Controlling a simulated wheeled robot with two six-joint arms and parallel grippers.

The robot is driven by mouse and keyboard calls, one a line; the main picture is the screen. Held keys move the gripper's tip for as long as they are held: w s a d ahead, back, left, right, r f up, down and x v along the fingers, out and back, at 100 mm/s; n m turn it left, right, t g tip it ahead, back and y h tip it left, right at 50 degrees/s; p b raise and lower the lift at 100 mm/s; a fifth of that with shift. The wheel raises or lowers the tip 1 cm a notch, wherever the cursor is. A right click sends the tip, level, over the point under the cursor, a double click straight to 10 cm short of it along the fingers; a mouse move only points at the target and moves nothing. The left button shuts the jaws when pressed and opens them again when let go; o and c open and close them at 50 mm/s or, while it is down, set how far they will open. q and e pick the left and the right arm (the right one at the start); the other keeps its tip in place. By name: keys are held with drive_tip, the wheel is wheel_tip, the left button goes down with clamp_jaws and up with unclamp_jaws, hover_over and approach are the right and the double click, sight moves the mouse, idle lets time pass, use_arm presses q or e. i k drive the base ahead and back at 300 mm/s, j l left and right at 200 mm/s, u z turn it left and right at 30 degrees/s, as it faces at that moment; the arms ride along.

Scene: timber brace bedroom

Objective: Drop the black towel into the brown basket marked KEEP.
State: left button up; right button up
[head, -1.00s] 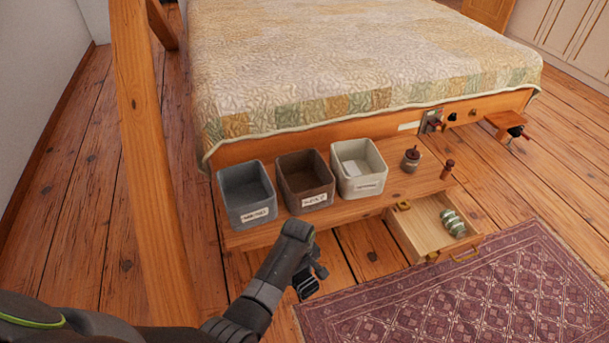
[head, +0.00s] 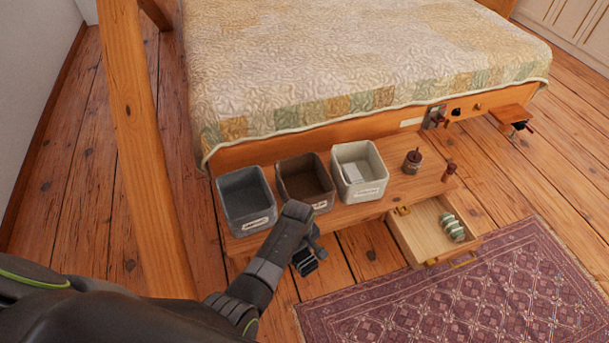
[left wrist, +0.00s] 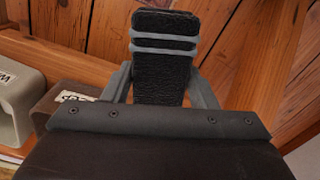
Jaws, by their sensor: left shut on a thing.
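The brown basket (head: 318,206) stands between the grey and white baskets on the wooden bench, with a pale label on its front. My arm partly covers it in the head view. Its rim and label also show at the left of the left wrist view (left wrist: 66,97). My left gripper (head: 312,247) is in front of the bench, on the near side of the brown basket. It is shut on the black towel (left wrist: 163,75), a folded dark piece with two grey stripes. The towel hangs outside the basket and also shows small in the head view (head: 307,264). My right gripper is not in view.
A grey basket (head: 248,222) and a white basket (head: 364,190) flank the brown one. A dark jar (head: 413,162) stands on the bench (head: 400,192). An open drawer (head: 425,235) holds a green striped item (head: 452,227). A wooden post (head: 140,130) rises at the left.

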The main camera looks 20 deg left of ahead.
sight(299, 195)
drive_tip(key=i+j, duration=0.15)
drive_tip(key=i, duration=0.2)
drive_tip(key=i+j, duration=0.15)
drive_tip(key=i, duration=0.2)
drive_tip(key=i+j, duration=0.15)
drive_tip(key=i, duration=0.2)
